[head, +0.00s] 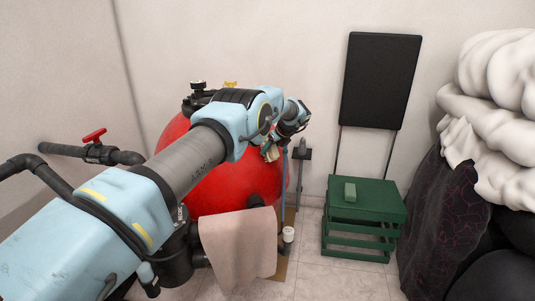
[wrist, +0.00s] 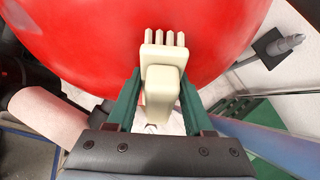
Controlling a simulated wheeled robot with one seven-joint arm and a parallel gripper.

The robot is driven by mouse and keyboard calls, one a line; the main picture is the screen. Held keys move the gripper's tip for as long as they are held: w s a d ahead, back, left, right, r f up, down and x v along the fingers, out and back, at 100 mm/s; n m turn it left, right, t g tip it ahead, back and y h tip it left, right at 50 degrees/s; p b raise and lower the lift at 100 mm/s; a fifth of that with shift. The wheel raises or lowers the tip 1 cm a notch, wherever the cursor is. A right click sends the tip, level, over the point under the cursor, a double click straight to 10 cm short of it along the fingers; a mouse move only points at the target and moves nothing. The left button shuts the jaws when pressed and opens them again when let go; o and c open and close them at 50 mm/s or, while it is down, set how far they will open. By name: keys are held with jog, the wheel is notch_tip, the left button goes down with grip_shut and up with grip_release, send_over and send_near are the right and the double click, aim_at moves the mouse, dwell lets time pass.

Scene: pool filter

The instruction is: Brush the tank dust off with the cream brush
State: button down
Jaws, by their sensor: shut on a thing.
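The red tank (head: 230,185) is a large round vessel beyond my arm, and its curved side fills the upper part of the wrist view (wrist: 90,35). Faint paler smudges show on its red surface in the wrist view; I cannot tell dust from shine. My gripper (wrist: 160,82) has its green fingers shut on the handle of the cream brush (wrist: 161,55). The brush's bristles point at the tank; I cannot tell whether they touch it. In the head view the brush (head: 271,153) shows small at the tank's upper right side, partly hidden by my wrist.
A pink towel (head: 238,245) hangs in front of the tank. A red-handled valve (head: 95,137) and pipes are left. A white bundle (head: 495,110) fills the far right. Tiled floor (head: 325,280) lies before the crate.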

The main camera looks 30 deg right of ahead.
aim_at(274, 146)
jog(key=shift+r, duration=0.1)
jog(key=s+r+p, duration=0.1)
jog(key=s+p, duration=0.1)
jog(key=shift+s+d+r+p, duration=0.15)
jog(key=shift+s+r+p, duration=0.1)
jog(key=shift+r+p, duration=0.15)
jog(key=shift+s+d+r+p, duration=0.1)
jog(key=shift+s+r+p, duration=0.3)
jog(key=shift+s, duration=0.3)
jog(key=shift+s+d+r+p, duration=0.1)
jog(key=shift+s+r+p, duration=0.3)
jog(key=shift+s, duration=0.35)
jog(key=shift+s+d+r+p, duration=0.1)
jog(key=shift+s+r+p, duration=0.2)
jog(key=shift+s+p, duration=0.3)
jog(key=shift+s, duration=0.15)
jog(key=shift+a+f, duration=0.1)
jog(key=shift+f, duration=0.05)
